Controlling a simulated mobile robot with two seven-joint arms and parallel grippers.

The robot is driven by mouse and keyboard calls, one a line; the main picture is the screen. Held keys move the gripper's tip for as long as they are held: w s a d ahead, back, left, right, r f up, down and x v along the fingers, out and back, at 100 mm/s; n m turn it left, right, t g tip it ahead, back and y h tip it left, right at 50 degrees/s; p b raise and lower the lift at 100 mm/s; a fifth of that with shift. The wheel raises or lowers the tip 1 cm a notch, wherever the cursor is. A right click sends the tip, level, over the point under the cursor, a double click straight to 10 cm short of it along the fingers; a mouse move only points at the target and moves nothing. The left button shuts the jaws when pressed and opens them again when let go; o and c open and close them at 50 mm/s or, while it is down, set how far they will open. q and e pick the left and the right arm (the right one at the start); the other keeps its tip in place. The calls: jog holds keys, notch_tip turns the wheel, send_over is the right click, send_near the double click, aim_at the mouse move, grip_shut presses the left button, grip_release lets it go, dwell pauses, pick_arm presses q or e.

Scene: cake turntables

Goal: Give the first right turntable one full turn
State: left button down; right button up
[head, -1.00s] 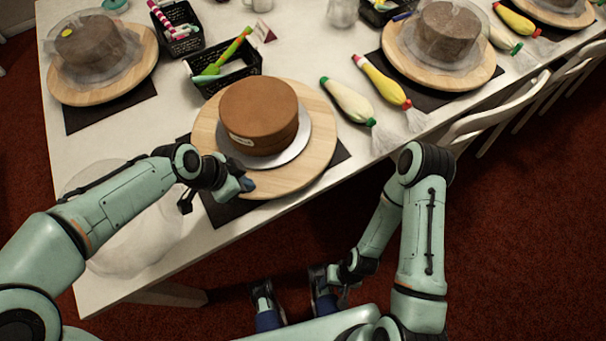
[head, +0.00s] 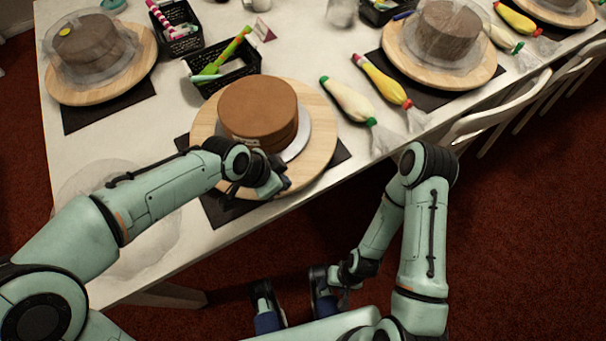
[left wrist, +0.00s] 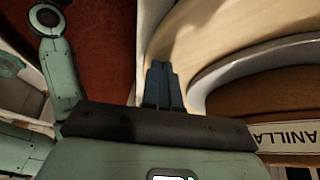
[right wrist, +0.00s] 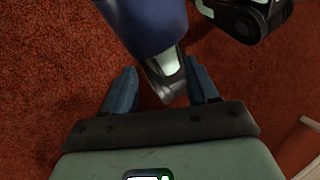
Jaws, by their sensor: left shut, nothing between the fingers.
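The nearest turntable (head: 318,160) is a round wooden disc with a brown cake (head: 258,107) on a silver board. The cake's white label (head: 252,142) faces the front, partly hidden by my left arm; "ANILLA" reads upside down in the left wrist view (left wrist: 285,135). My left gripper (head: 284,185) is shut and empty at the disc's front rim. In the left wrist view its fingertips (left wrist: 163,78) overlap the wooden edge; I cannot tell how firmly they touch. My right gripper (head: 344,297) hangs low, off the table, open and empty; its spread fingers show in the right wrist view (right wrist: 162,92).
Two piping bags (head: 348,100) (head: 382,80) lie right of the turntable. A black basket (head: 225,75) stands behind it. Other turntables with covered cakes stand back left (head: 105,92) and back right (head: 470,75). White chairs (head: 500,108) line the right edge.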

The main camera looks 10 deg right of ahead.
aim_at(300, 181)
pick_arm(q)
jog(key=shift+w+d+f, duration=0.1)
jog(key=shift+d+f, duration=0.1)
jog(key=shift+d, duration=1.35)
pick_arm(e)
jog(key=shift+s+d+f, duration=0.1)
jog(key=shift+f, duration=0.6)
pick_arm(q)
notch_tip(300, 181, up, 3)
jog(key=shift+r+p, duration=0.1)
jog(key=shift+p, duration=1.1)
pick_arm(e)
notch_tip(300, 181, up, 2)
pick_arm(q)
jog(key=a, duration=0.6)
jog(key=s+a, duration=0.1)
jog(key=a, duration=0.3)
jog(key=shift+p, duration=0.35)
jog(key=w+a, duration=0.2)
jog(key=w+a+p, duration=0.1)
jog(key=w+a, duration=0.1)
jog(key=a, duration=0.1)
jog(key=w+a+p, duration=0.1)
jog(key=w+a, duration=0.1)
jog(key=a, duration=0.1)
jog(key=shift+w, duration=0.3)
jog(key=shift+d, duration=0.1)
pick_arm(e)
jog(key=r, duration=0.3)
jog(key=shift+w, duration=0.35)
